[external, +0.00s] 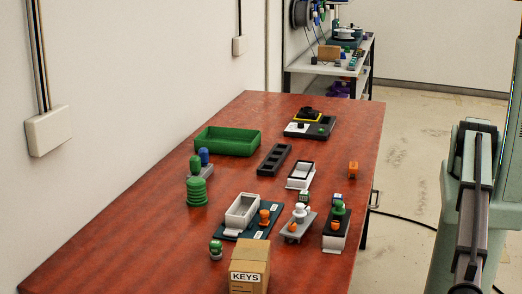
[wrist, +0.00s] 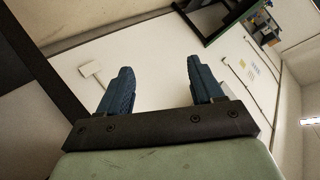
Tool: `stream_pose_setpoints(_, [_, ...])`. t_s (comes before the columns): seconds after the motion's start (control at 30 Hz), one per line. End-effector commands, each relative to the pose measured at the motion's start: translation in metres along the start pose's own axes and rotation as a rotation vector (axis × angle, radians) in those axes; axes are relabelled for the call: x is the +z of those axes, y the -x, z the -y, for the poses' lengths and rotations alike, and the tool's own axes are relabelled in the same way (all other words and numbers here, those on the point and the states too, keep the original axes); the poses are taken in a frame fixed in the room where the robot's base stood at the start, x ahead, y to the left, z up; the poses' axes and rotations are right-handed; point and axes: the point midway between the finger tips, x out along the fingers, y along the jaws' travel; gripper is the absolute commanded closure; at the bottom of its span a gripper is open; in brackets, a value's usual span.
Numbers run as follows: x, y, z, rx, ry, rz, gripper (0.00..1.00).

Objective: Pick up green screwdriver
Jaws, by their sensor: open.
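I cannot make out a clear green screwdriver. An upright green piece (external: 195,165), perhaps a handle, stands beside a blue piece (external: 204,156) on a grey block (external: 206,174) at the table's left side. Other green-topped items are a small knob (external: 215,246) near the front and a piece (external: 338,208) on a dark stand at the right. In the wrist view my gripper (wrist: 159,72) is open, with two blue fingers well apart and nothing between them. It points at the wall and background, away from the table items. The external view does not show the fingers.
The red table (external: 120,245) holds a green tray (external: 228,141), a stacked green cylinder (external: 197,193), a KEYS box (external: 249,268), a white-rimmed bin (external: 242,211) and an orange block (external: 353,168). The table's left front is bare. My arm stands beyond the right edge.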

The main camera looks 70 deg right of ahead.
Motion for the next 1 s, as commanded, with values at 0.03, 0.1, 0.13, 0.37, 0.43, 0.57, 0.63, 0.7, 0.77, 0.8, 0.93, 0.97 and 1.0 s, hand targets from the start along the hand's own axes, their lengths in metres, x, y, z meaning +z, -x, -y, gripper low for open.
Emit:
stream_pose_setpoints(0.03, [-0.002, 0.002, 0.015, -0.013, -0.017, -0.004, 0.34])
stream_pose_setpoints(0.1, [-0.007, 0.005, 0.029, -0.026, -0.044, -0.009, 0.34])
stream_pose_setpoints(0.13, [-0.010, 0.006, 0.034, -0.030, -0.056, -0.011, 0.34])
stream_pose_setpoints(0.37, [-0.045, 0.007, 0.057, -0.044, -0.171, -0.033, 0.34])
stream_pose_setpoints(0.43, [-0.064, 0.004, 0.055, -0.037, -0.218, -0.043, 0.34])
stream_pose_setpoints(0.57, [-0.097, -0.003, 0.044, -0.022, -0.294, -0.060, 0.34])
stream_pose_setpoints(0.63, [-0.116, -0.007, 0.035, -0.011, -0.332, -0.070, 0.34])
stream_pose_setpoints(0.7, [-0.136, -0.011, 0.025, 0.000, -0.375, -0.081, 0.34])
stream_pose_setpoints(0.77, [-0.157, -0.015, 0.013, 0.012, -0.416, -0.093, 0.34])
stream_pose_setpoints(0.8, [-0.172, -0.018, 0.005, 0.021, -0.446, -0.102, 0.34])
stream_pose_setpoints(0.93, [-0.235, -0.026, -0.034, 0.053, -0.572, -0.140, 0.34])
stream_pose_setpoints(0.97, [-0.251, -0.027, -0.044, 0.061, -0.604, -0.151, 0.34])
stream_pose_setpoints(1.0, [-0.273, -0.029, -0.059, 0.072, -0.649, -0.164, 0.34])
